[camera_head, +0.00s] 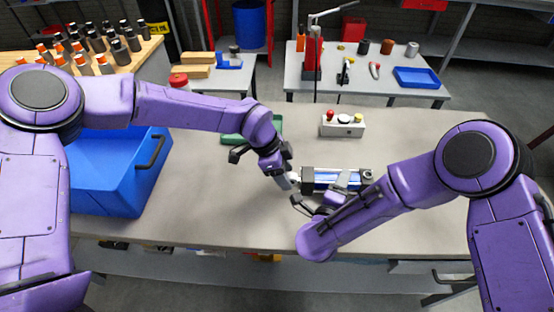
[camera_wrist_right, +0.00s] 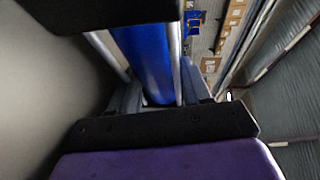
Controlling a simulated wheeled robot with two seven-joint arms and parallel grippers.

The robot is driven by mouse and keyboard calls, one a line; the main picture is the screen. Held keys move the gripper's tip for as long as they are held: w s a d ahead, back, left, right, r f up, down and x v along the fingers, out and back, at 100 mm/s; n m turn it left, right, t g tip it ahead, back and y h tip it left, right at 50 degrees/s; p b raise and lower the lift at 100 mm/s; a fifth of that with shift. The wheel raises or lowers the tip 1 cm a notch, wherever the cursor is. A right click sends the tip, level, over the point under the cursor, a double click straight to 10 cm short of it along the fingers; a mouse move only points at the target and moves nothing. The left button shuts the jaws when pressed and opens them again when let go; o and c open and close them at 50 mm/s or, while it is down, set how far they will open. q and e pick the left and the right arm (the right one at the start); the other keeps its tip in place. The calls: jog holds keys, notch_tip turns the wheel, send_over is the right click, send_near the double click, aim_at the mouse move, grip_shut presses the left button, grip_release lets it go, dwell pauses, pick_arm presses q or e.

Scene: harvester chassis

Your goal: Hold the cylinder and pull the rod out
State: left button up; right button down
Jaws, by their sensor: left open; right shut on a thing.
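The cylinder (camera_head: 338,176) has a blue barrel, dark end blocks and silver tie rods. It lies lengthwise left to right above or on the workbench; I cannot tell if it touches. My right gripper (camera_head: 325,197) is shut on the cylinder from the near side. The right wrist view shows the blue barrel (camera_wrist_right: 145,55) and its tie rods between the fingers (camera_wrist_right: 158,92). My left gripper (camera_head: 288,183) is open at the cylinder's left end. The rod is not clearly seen there, mostly hidden by the left gripper.
A white box with coloured buttons (camera_head: 342,125) stands behind the cylinder. A green object (camera_head: 236,138) lies behind my left forearm. A large blue bin (camera_head: 106,178) stands at the left of the grey workbench (camera_head: 215,205). The bench's right rear is clear.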

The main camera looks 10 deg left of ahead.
pick_arm(q)
jog(key=shift+d+f, duration=0.2)
jog(key=shift+f, duration=0.2)
grip_shut()
